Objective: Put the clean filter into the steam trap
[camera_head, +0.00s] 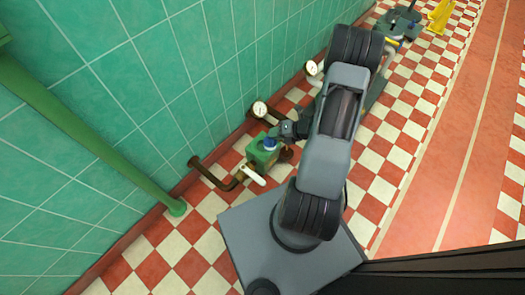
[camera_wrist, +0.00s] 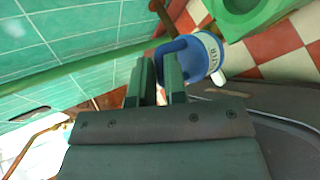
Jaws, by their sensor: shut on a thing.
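My gripper (camera_wrist: 161,62) is shut on the blue handle of the filter (camera_wrist: 196,58) in the wrist view. The filter is a blue body with a white lettered label, and its label faces sideways, clear of the trap. The green steam trap (camera_wrist: 262,18) shows at the top right, with a round opening partly cut off by the frame edge. In the head view the blue filter (camera_head: 270,143) appears over the top of the green trap (camera_head: 262,157), with my gripper (camera_head: 284,133) just to its right. I cannot tell the height gap between them.
A brown pipe (camera_head: 214,179) joins the trap on the left, and a white lever (camera_head: 255,176) sticks out in front. Gauges (camera_head: 260,108) stand along the green tiled wall. A sloping green pipe (camera_head: 95,140) is at left. The checked floor at right is open.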

